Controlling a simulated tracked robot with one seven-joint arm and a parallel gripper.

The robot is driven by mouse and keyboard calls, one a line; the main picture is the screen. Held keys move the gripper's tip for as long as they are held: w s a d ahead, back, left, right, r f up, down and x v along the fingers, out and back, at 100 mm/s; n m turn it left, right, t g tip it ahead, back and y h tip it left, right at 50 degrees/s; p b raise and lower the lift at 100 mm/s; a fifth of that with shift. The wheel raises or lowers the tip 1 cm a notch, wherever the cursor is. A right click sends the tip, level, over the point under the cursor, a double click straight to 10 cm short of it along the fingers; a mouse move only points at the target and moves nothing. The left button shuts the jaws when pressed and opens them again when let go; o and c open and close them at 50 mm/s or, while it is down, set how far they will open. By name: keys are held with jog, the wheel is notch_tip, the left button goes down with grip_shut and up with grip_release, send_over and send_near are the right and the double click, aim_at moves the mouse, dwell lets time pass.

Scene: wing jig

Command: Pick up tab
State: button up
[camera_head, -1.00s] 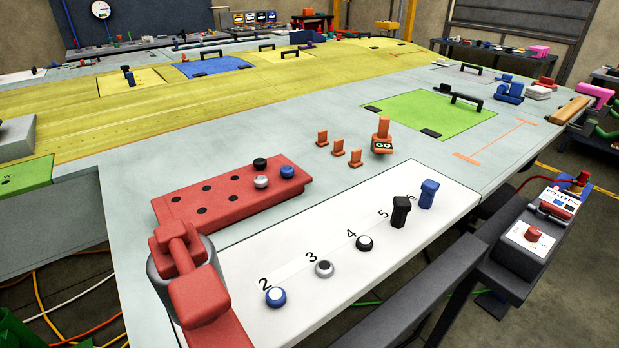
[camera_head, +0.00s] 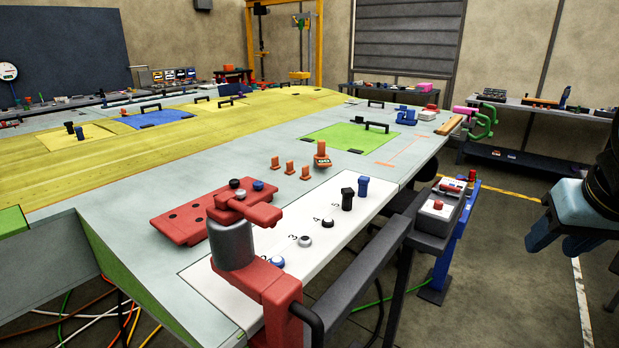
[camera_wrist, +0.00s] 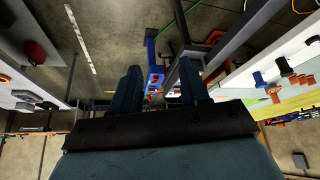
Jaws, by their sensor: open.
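Three small upright orange tabs (camera_head: 289,168) stand in a row on the grey table top, behind the white numbered strip. A larger orange piece with a dark marking (camera_head: 321,155) stands at the right end of their row. I cannot tell which of these is the tab named. My gripper (camera_head: 560,242) hangs over the floor at the right edge, well away from the table and the tabs. In the wrist view my gripper (camera_wrist: 160,88) shows two blue-grey fingers apart with nothing held. Some orange pieces (camera_wrist: 284,69) show at the right there.
A red holed block (camera_head: 180,225) and a red clamp (camera_head: 262,212) stand at the front left. Black and blue pegs (camera_head: 348,198) stand on the white strip (camera_head: 340,220). A grey rail and control box (camera_head: 437,212) line the table's near edge. Floor is open around my gripper.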

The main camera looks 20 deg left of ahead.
jog(key=shift+o, duration=0.8)
jog(key=shift+a, duration=0.15)
jog(key=shift+o, duration=0.4)
jog(key=w+a+m+g+y, duration=0.1)
jog(key=w+a+m+y, duration=0.3)
jog(key=w+a, duration=0.4)
jog(key=shift+a+r+m+y, duration=0.35)
jog(key=shift+a+y, duration=0.15)
jog(key=shift+a, duration=0.6)
jog(key=m+y, duration=0.7)
jog(key=m, duration=1.1)
send_near(307, 167)
jog(key=shift+s+d+r+n+t, duration=0.25)
jog(key=shift+s+d+t, duration=0.15)
jog(key=shift+s+d, duration=0.35)
jog(key=shift+w+a+f+m, duration=0.35)
jog(key=shift+a+m, duration=0.05)
jog(key=shift+a, duration=0.05)
jog(key=x, duration=1.3)
jog(key=shift+w+a+r, duration=0.1)
jog(key=shift+a, duration=0.1)
jog(key=shift+c, duration=0.2)
